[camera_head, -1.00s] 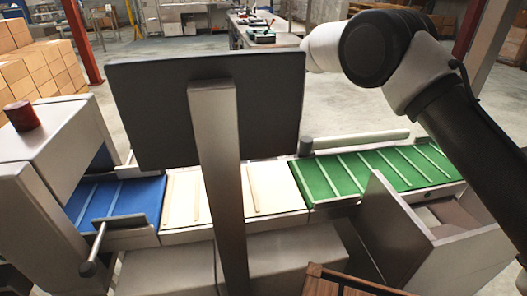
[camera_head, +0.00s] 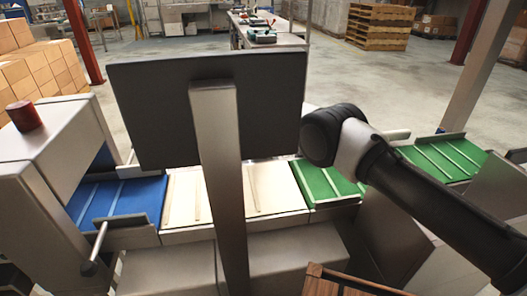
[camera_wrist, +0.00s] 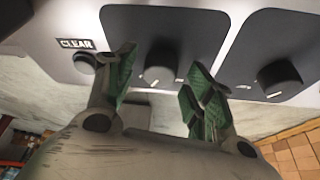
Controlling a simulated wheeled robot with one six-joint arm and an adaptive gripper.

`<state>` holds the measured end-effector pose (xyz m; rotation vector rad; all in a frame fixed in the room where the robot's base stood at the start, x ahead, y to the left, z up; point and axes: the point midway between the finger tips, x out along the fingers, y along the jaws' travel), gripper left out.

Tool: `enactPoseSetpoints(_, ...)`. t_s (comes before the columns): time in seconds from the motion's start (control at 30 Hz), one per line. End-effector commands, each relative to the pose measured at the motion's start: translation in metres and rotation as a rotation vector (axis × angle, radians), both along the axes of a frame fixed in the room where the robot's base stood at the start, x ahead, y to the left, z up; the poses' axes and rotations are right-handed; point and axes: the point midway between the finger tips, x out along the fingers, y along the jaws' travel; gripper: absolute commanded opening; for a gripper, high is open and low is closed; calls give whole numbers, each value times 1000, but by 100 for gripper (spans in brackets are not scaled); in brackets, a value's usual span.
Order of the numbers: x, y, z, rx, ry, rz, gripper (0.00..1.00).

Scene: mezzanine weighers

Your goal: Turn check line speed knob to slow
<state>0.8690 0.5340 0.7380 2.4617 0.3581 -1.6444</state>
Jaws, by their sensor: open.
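In the wrist view my gripper (camera_wrist: 161,72) is open, its green-padded fingers pointing at a light panel. A dark round knob (camera_wrist: 161,66) with a pale pointer mark, on a black plate, shows between the two fingers with a visible gap on each side. I cannot tell how deep the fingers reach around it. A second dark knob (camera_wrist: 280,77) sits on another black plate to the right. I cannot read any label showing which knob sets the check line speed. The head view does not show my gripper or the knobs.
A dark button (camera_wrist: 86,62) beside a CLEAR label (camera_wrist: 76,44) lies left of the fingers. In the head view, a dark screen back (camera_head: 180,105) on a post stands ahead, with blue (camera_head: 120,200), cream (camera_head: 270,190) and green (camera_head: 325,180) belts behind it.

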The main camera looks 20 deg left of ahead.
Motion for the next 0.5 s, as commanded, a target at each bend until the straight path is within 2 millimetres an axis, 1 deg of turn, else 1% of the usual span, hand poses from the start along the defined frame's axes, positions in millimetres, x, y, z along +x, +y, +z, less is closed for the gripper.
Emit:
enactPoseSetpoints(0.13, 0, 0, 0, 0, 0, 0, 53)
enactPoseSetpoints(0.17, 0, 0, 0, 0, 0, 0, 51)
enactPoseSetpoints(0.2, 0, 0, 0, 0, 0, 0, 44)
enactPoseSetpoints(0.4, 0, 0, 0, -1, 0, 0, 8)
enactPoseSetpoints(0.5, 0, 0, 0, 0, 0, 0, 8)
